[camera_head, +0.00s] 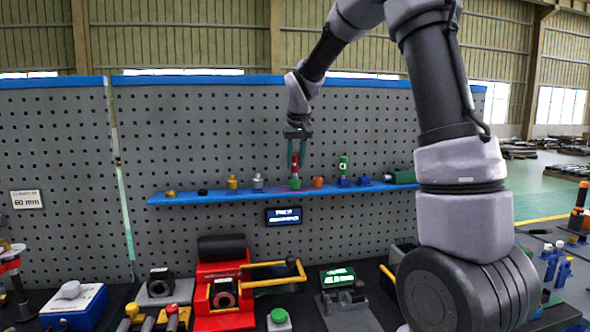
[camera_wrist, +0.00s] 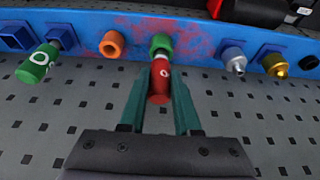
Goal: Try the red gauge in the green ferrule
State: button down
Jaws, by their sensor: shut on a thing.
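My gripper (camera_head: 297,160) is shut on the red gauge (camera_wrist: 160,83), with its green fingers on either side of it. The red gauge also shows in the head view (camera_head: 295,159), upright above the blue shelf. The green ferrule (camera_head: 295,184) stands on the shelf directly below the gauge. In the wrist view the green ferrule (camera_wrist: 161,44) lines up with the gauge's end, and a pale collar shows between the red body and the ferrule. I cannot tell how far the tip is inside the ferrule, if at all.
On the blue shelf (camera_head: 215,197), an orange ferrule (camera_head: 318,182) and a green gauge (camera_head: 343,166) stand to the right. Silver (camera_head: 257,183) and brass (camera_head: 232,182) pieces stand to the left. A perforated panel (camera_head: 190,130) rises behind. A small display (camera_head: 284,216) hangs below.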

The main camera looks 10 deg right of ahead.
jog(key=shift+r, duration=3.1)
